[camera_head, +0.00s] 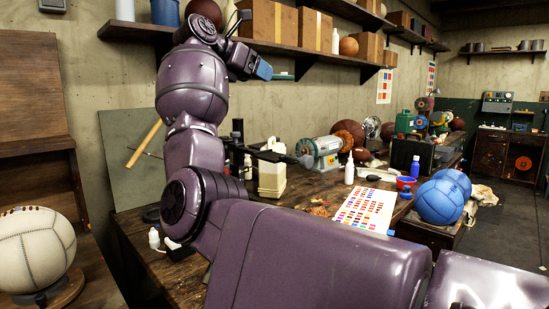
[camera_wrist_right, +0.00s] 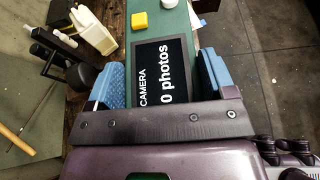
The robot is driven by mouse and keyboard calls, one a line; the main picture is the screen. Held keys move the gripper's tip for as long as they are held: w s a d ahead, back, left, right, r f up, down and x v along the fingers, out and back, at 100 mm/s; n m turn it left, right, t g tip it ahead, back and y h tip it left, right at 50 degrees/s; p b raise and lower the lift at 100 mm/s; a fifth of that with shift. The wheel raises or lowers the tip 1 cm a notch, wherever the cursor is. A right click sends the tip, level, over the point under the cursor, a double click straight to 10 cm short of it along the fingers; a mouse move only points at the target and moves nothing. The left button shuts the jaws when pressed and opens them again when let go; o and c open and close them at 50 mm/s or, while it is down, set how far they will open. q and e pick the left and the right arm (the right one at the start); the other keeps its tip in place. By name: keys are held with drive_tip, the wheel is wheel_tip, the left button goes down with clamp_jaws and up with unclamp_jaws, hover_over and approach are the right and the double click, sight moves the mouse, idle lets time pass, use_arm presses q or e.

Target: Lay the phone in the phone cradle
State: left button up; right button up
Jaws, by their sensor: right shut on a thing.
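My right gripper (camera_head: 260,70) is raised high in the head view, near the wall shelf, with its blue fingers at the end of my purple arm. In the right wrist view it (camera_wrist_right: 160,68) is shut on the phone (camera_wrist_right: 170,78), with one blue finger on each side. The phone's dark screen faces this camera and reads "CAMERA" and "0 photos". In the head view I cannot make out the phone clearly. I cannot pick out the phone cradle for sure in either view. My left gripper is not in view.
A workbench (camera_head: 325,185) holds a white jug (camera_head: 272,176), a bench grinder (camera_head: 320,150), a colour chart (camera_head: 364,208) and several balls. A blue ball (camera_head: 440,200) sits at right. A shelf (camera_head: 290,52) with boxes runs along the wall.

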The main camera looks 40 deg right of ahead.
drive_tip(key=b, duration=0.1)
hover_over(265, 158)
drive_tip(key=a, duration=0.3)
wheel_tip(265, 158, down, 15)
drive_tip(key=f, duration=0.5)
drive_tip(key=shift+w+a, duration=0.1)
drive_tip(key=shift+a, duration=0.1)
drive_tip(key=o, duration=1.1)
drive_tip(key=shift+f, duration=0.15)
